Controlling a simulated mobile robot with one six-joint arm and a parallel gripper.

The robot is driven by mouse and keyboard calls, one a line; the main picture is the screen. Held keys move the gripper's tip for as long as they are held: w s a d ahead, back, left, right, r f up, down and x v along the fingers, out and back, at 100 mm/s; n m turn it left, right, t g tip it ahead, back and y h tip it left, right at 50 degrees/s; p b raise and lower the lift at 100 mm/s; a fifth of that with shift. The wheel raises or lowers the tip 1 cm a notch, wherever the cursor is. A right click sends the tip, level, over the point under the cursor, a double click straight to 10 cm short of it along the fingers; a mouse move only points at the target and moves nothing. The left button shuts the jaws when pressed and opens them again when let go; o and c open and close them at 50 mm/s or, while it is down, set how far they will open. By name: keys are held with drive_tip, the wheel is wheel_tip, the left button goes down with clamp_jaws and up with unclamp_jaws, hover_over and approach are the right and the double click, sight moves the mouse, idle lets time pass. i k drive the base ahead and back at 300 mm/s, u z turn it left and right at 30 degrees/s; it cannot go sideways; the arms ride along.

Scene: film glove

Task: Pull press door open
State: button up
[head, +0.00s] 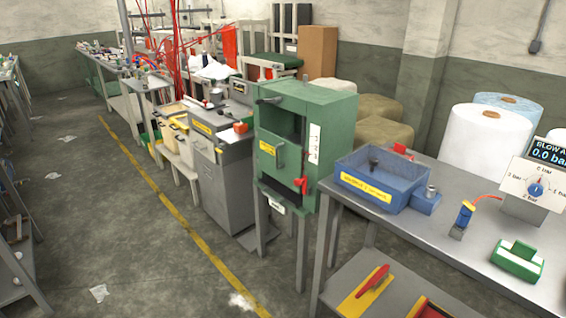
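The press is a green metal cabinet (339,128) on grey legs, at the middle of the head view. A dark opening (297,127) shows at the upper front, beside and above the panel. I cannot tell for sure whether the door is fully shut. A red lever (301,184) sits at the front's lower right, below a white strip with markings. My gripper is not in view.
A grey table (470,245) with a blue bin (385,178) stands close right of the press. A grey machine cabinet (220,180) stands to its left. Free floor (120,220) with a yellow line lies in front and left. White rolls (487,140) stand behind the table.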

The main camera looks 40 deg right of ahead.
sight(281, 159)
drive_tip(key=u, duration=0.2)
drive_tip(key=k, duration=0.25)
drive_tip(key=z, duration=0.75)
drive_tip(key=i, duration=0.85)
drive_tip(key=u, duration=4.5)
drive_tip(key=i, duration=0.1)
drive_tip(key=z, duration=2.75)
